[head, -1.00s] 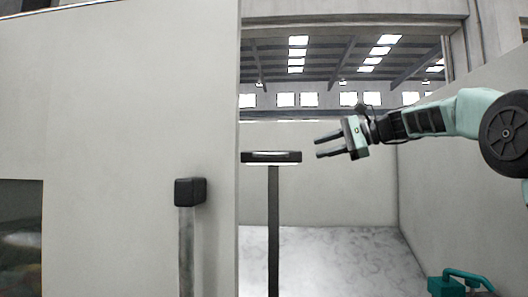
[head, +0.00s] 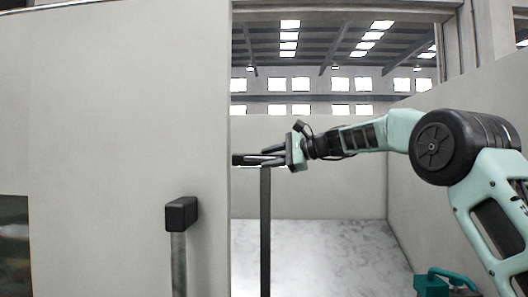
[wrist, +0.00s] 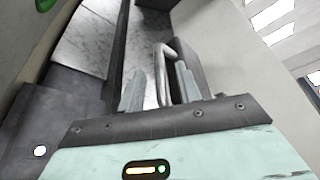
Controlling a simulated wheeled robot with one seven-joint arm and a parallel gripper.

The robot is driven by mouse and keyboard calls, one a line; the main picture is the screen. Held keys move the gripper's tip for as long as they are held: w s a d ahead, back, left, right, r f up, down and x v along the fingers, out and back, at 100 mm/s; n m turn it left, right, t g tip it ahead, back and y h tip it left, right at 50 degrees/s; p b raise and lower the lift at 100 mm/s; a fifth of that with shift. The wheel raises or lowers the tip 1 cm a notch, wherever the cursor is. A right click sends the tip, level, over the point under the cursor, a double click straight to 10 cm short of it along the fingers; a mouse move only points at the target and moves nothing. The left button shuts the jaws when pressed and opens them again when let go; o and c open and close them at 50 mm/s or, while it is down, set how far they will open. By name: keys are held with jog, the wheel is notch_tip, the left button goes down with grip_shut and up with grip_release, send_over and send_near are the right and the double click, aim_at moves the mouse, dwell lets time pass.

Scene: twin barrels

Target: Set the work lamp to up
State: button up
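The work lamp in the head view has a flat black head (head: 243,160), roughly level, on a thin dark upright post (head: 265,230). My gripper (head: 268,156) is at the right end of the lamp head, its fingers overlapping it in this view. In the wrist view, my gripper (wrist: 160,90) has its two fingers apart. A pale, bent bar (wrist: 163,65) shows between them, apparently a handle. I cannot tell whether a finger touches it. Part of the lamp head is hidden behind the fingers and the wall edge.
A large pale panel (head: 100,120) fills the left, with a black-capped upright bar (head: 181,215) before it. A pale wall (head: 445,180) stands at right. A teal object (head: 440,282) lies low at right. Open room lies around the post.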

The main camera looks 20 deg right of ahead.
jog(key=shift+p+x, duration=0.3)
jog(key=shift+x, duration=0.85)
grip_shut()
